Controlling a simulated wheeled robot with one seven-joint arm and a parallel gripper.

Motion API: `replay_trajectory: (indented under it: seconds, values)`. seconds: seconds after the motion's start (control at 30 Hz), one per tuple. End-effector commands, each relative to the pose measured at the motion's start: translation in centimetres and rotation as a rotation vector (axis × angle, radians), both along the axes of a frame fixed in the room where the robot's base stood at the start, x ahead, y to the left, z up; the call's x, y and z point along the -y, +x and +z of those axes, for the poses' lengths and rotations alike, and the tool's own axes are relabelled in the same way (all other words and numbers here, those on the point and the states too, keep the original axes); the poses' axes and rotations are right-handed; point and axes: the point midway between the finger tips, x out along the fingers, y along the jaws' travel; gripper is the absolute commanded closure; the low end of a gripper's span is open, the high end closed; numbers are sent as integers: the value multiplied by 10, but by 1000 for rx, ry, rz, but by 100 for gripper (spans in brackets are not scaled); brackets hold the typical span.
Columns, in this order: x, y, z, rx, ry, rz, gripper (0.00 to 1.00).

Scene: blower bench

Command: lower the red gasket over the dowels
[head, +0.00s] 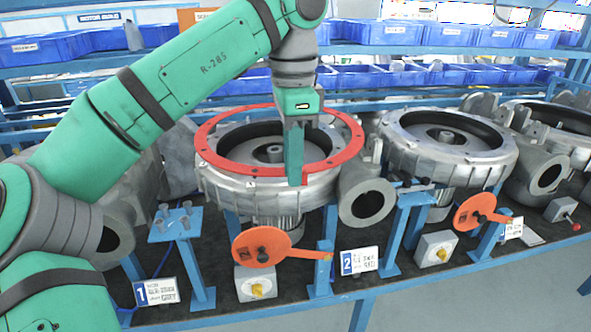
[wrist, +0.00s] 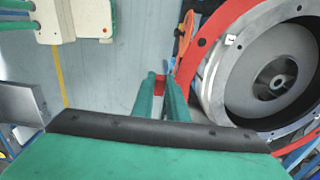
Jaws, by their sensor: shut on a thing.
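The red gasket (head: 205,138) is a flat ring over the round top of the grey blower housing (head: 240,189) at station 2. My gripper (head: 294,180) points down and is shut on the ring's near edge. In the wrist view a bit of red shows between my fingertips (wrist: 161,86), and the gasket (wrist: 212,42) curves along the housing's (wrist: 225,75) rim. The ring looks roughly level and close to the flange; I cannot tell whether it touches. A small pale spot shows at the ring in the wrist view. I cannot make out the dowels clearly.
A second blower housing (head: 455,165) stands to the right. Orange-red round handles (head: 262,246) and a number 2 sign (head: 359,262) are at the bench front. A blue stand (head: 176,222) with small grey parts is at left. Blue bins (head: 392,32) fill shelves behind.

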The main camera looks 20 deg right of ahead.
Motion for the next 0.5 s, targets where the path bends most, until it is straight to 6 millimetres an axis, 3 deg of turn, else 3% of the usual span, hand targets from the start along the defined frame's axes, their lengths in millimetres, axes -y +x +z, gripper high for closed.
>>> replay_trajectory:
  seconds: [0.5]
  values:
    - [4,35,-1,0,-1,0,100]
